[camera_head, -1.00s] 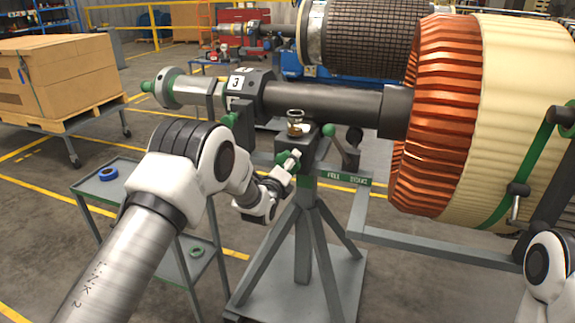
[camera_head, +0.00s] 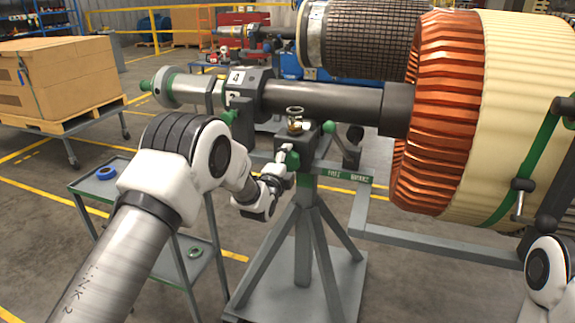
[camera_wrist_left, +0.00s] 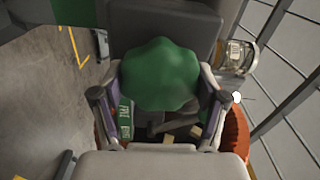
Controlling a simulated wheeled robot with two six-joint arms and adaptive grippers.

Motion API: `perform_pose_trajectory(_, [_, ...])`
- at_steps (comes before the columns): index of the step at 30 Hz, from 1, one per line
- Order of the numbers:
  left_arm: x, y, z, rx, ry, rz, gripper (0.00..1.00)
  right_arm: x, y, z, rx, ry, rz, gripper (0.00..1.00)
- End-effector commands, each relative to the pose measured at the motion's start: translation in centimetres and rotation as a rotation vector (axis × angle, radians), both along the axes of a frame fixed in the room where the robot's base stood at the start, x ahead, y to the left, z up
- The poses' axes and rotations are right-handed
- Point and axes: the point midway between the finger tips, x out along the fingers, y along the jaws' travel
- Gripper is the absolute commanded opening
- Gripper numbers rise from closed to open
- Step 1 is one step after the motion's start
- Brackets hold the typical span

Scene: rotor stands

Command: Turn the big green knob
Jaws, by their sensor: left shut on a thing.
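The big green knob (camera_wrist_left: 160,72) has a lobed rim and fills the upper middle of the left wrist view. In the head view only part of the knob (camera_head: 293,161) shows, on the side of the stand's dark block below a glass cup. My left gripper (camera_head: 284,162) is shut on it, with one finger on each side of the rim in the left wrist view. The knob's far face is hidden. My right gripper is out of view; only a white joint of my right arm shows at the lower right.
The grey rotor stand (camera_head: 302,250) carries a dark shaft (camera_head: 325,100) and a large copper-and-cream rotor (camera_head: 440,110). A glass cup (camera_head: 295,120) sits above the knob. A grey cart (camera_head: 110,188) with a blue ring stands left. Open floor lies between.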

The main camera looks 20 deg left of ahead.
Motion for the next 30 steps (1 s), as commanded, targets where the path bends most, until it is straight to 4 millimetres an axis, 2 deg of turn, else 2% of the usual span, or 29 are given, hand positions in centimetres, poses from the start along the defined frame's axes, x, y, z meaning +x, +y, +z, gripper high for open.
perform_pose_trajectory(30, [0.0,0.1,0.1,-0.961,0.032,0.000,0.38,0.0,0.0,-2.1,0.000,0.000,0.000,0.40])
